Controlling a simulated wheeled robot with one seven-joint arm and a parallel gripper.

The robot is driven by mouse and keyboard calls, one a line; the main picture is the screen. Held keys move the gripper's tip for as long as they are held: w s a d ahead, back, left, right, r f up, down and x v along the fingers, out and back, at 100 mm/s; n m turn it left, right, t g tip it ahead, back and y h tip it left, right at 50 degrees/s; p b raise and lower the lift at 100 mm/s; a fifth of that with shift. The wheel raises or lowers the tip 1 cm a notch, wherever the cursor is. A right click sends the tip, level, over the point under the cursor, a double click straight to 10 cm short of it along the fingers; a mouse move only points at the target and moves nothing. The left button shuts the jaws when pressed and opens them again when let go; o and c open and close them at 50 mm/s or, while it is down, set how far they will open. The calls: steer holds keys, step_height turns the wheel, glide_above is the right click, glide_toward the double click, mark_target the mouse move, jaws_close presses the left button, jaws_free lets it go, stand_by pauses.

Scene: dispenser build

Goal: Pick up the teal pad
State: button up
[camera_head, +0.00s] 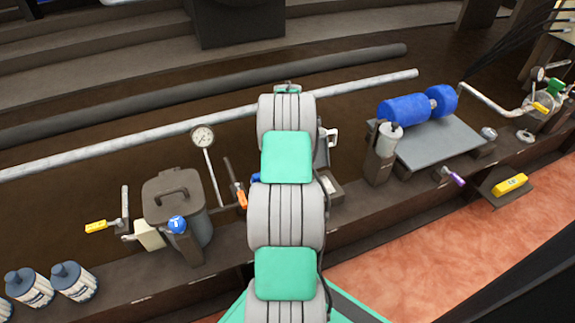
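I cannot make out a separate teal pad lying on the bench. The teal panels in the middle of the view are on my own grey arm, which reaches away from me over the bench. A small teal part shows at the arm's far end. My gripper is not clearly in view; the arm hides what lies directly behind and below it.
The dark bench holds a lidded grey bin (177,199), a pressure gauge (203,138), white-and-blue bottles (74,282) and a blue roller (405,108) on a grey plate (435,143). A yellow block (510,185) lies at the right. Long pipes (350,86) run behind.

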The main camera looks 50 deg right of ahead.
steer(key=shift+r, duration=0.1)
steer(key=shift+c, duration=0.2)
steer(key=c, duration=1.5)
step_height(320, 180, up, 18)
steer(key=p, duration=0.6)
steer(key=shift+p, duration=0.3)
